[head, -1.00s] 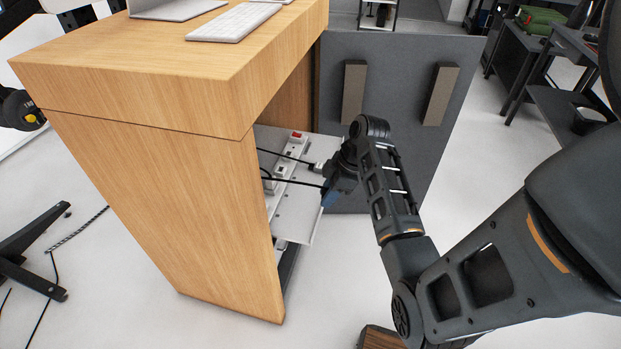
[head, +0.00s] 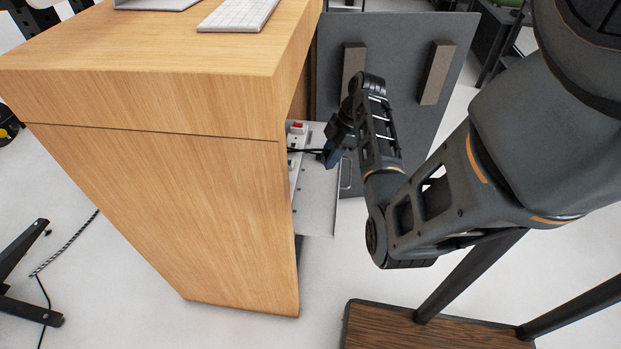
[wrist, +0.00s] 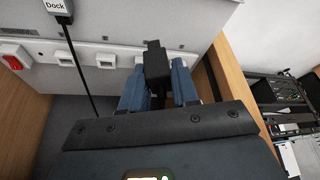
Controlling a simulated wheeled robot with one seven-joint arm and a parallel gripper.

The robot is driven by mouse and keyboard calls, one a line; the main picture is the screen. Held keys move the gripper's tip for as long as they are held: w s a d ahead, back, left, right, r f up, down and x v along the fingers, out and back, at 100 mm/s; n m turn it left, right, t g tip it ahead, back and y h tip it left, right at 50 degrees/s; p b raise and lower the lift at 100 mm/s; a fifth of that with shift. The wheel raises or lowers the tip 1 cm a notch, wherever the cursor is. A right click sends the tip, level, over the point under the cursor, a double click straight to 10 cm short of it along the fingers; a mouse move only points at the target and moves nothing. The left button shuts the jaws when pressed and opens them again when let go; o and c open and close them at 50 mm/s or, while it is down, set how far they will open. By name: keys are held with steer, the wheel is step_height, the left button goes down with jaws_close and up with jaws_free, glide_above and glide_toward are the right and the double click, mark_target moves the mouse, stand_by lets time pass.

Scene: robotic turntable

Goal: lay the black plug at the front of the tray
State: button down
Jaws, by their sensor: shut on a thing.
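My gripper (head: 333,154) is over the back part of the pale tray (head: 318,205), which sticks out from under the wooden desk. In the wrist view my gripper (wrist: 159,85) has its two blue fingers on either side of the black plug (wrist: 155,62) and is shut on it. The plug points away from my wrist, towards the row of sockets. I cannot tell whether it touches the tray or the socket strip. The tray's pale surface (wrist: 190,25) also shows in the wrist view.
A white socket strip (wrist: 103,60) with a red switch (wrist: 12,62) lies along the tray. A plug labelled "Dock" (wrist: 57,8) with a black cable is at the left. The desk's wooden side (head: 200,220) stands close. A grey panel (head: 400,90) is behind.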

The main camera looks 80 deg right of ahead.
steer(key=a+f, duration=0.2)
steer(key=a, duration=0.1)
steer(key=w+a+f+p, duration=0.1)
steer(key=a+f, duration=0.1)
steer(key=a, duration=0.2)
steer(key=w+a+f+p, duration=0.1)
steer(key=a+f, duration=0.1)
steer(key=a, duration=0.2)
steer(key=shift+f, duration=2.35)
steer(key=c, duration=0.8)
jaws_free()
steer(key=shift+c, duration=0.2)
